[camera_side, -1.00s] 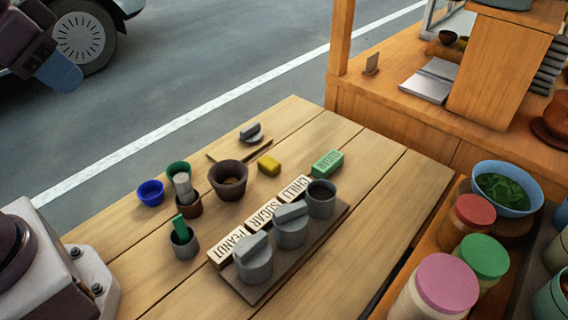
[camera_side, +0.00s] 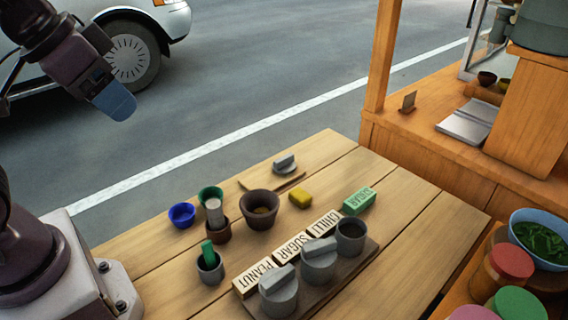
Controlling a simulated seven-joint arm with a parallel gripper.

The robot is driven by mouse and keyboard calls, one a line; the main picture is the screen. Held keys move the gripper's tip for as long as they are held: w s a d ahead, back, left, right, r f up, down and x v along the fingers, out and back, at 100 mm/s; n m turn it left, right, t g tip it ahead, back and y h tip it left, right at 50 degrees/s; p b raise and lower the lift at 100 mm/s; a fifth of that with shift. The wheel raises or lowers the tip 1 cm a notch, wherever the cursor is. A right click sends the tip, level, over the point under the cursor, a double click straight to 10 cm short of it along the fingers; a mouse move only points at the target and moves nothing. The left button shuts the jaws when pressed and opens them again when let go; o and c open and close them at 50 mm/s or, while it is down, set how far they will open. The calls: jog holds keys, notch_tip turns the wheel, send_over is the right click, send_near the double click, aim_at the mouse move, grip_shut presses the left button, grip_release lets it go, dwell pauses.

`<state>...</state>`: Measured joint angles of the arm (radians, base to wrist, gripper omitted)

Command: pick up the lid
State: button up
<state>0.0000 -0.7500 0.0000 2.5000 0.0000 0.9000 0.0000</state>
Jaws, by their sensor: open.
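A grey round lid (camera_side: 285,166) with a raised bar handle lies on a small thin wooden board (camera_side: 258,183) near the far end of the table. The grey chilli pot (camera_side: 350,238) is uncovered, with a dark opening. The sugar pot (camera_side: 318,266) and the peanut pot (camera_side: 279,297) have similar grey lids on. My gripper (camera_side: 118,103), with a blue fingertip part, hangs at the upper left, well away from the lid. It is open and holds nothing that I can see. The gap between its fingers is not clear from this angle.
A brown mortar (camera_side: 261,208), a blue bowl (camera_side: 182,214), small cups with a pestle and a green item, a yellow block (camera_side: 300,198) and a green box (camera_side: 359,200) stand near the lid. A counter with jars is at the right.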

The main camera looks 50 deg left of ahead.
jog(key=o, duration=0.7)
jog(key=g, duration=0.1)
send_near(283, 157)
jog(key=x, duration=0.4)
jog(key=shift+d+f, duration=0.25)
jog(key=shift+f, duration=0.15)
jog(key=shift+x, duration=2.9)
